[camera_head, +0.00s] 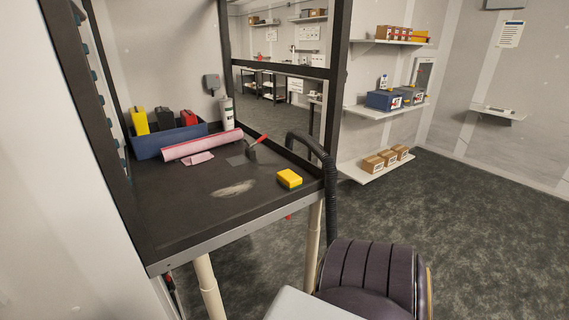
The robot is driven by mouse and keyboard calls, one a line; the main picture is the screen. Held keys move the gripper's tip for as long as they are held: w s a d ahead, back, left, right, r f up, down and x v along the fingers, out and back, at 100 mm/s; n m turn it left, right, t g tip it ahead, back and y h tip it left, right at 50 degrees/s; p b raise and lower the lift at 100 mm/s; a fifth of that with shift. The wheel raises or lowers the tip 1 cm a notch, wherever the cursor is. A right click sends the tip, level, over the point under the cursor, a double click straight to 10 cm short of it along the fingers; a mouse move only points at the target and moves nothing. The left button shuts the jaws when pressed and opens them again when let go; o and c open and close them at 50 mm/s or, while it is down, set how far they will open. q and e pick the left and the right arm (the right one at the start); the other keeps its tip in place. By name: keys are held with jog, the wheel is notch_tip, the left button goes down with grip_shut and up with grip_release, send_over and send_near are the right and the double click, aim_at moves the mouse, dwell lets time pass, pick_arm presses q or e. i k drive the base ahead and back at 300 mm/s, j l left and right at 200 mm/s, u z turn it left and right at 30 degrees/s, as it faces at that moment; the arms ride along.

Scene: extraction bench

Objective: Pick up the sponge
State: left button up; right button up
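The yellow sponge (289,178) lies on the dark bench top (190,215), close to its right edge. It is a small block, and nothing covers it. Neither of my grippers shows in the head view, so I cannot see where they are relative to the sponge.
A pink roll (203,145) lies behind, before a blue bin (150,143) with several items. A red-handled brush or scraper (253,149) and a white canister (226,112) are nearby. A black hose (331,190) curves down the bench's right side. A dark ribbed object (370,278) fills the lower foreground.

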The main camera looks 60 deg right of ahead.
aim_at(288, 179)
jog(key=z, duration=2.1)
